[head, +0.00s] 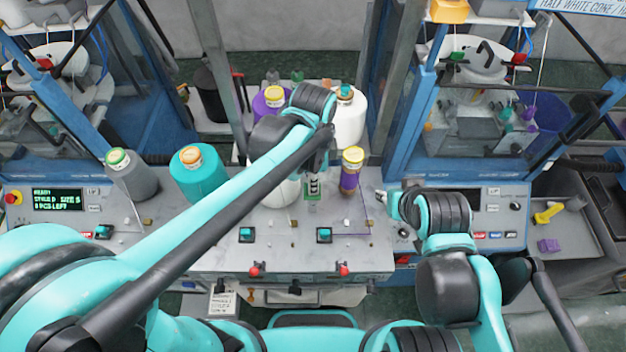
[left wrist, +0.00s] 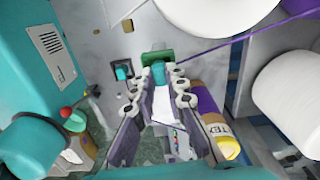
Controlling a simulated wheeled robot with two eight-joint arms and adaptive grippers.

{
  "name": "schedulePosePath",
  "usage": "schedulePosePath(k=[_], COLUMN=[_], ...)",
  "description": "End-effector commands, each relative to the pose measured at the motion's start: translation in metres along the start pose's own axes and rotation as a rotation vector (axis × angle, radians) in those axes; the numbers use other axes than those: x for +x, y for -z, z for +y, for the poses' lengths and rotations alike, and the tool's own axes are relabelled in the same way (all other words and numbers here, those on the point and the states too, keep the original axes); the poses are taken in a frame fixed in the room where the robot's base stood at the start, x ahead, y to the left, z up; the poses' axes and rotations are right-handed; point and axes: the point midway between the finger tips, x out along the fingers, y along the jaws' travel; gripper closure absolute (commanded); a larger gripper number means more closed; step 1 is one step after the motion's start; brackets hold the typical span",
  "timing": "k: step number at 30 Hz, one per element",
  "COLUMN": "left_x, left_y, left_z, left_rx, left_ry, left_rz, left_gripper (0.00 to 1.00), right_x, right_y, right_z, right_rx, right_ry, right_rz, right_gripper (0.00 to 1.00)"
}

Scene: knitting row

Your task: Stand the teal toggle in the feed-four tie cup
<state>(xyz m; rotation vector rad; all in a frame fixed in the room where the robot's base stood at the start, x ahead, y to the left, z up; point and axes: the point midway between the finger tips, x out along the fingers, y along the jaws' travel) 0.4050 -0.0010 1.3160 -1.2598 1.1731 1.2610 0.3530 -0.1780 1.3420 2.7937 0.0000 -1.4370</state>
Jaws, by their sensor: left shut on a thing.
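The teal toggle (left wrist: 158,72) shows in the left wrist view as a small teal piece between the fingertips of my left gripper (left wrist: 158,78), which is shut on it. A green piece (left wrist: 157,56) lies right behind the toggle. I cannot tell whether it is the feed-four tie cup or whether the toggle touches it. In the head view my left gripper (head: 319,165) points down over the middle of the table, and the arm hides much of it. My right gripper (head: 382,198) is at the table's right side, its fingers too small to read.
A purple cone with a yellow top (head: 350,172) stands just right of my left gripper, and a teal cone (head: 198,175) stands to the left. White cones stand behind.

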Motion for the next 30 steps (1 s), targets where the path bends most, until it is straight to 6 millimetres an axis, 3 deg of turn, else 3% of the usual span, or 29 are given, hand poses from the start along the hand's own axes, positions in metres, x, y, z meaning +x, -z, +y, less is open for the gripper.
schedulePosePath(k=[3, 4, 6, 15, 19, 30], left_x=[0.0, 0.0, 0.0, -0.001, -0.01, -0.086], left_y=[0.0, 0.0, 0.0, 0.0, 0.0, 0.0], left_z=[0.0, 0.0, 0.0, 0.0, 0.0, 0.0], left_rx=[0.0, 0.0, 0.0, 0.0, 0.0, 0.0], left_ry=[0.0, 0.0, 0.0, 0.0, 0.0, 0.0], left_rz=[0.0, 0.0, 0.0, 0.0, 0.0, 0.0], left_gripper=[0.96, 0.82, 0.64, 0.63, 0.63, 0.63], right_x=[0.0, 0.0, 0.0, 0.0, 0.0, 0.0], right_y=[0.0, 0.0, 0.0, 0.0, 0.0, 0.0], right_z=[0.0, 0.0, 0.0, 0.0, 0.0, 0.0], right_rx=[0.0, 0.0, 0.0, 0.0, 0.0, 0.0], right_ry=[0.0, 0.0, 0.0, 0.0, 0.0, 0.0], right_rz=[0.0, 0.0, 0.0, 0.0, 0.0, 0.0], right_gripper=[0.66, 0.66, 0.66, 0.66, 0.66, 0.66])
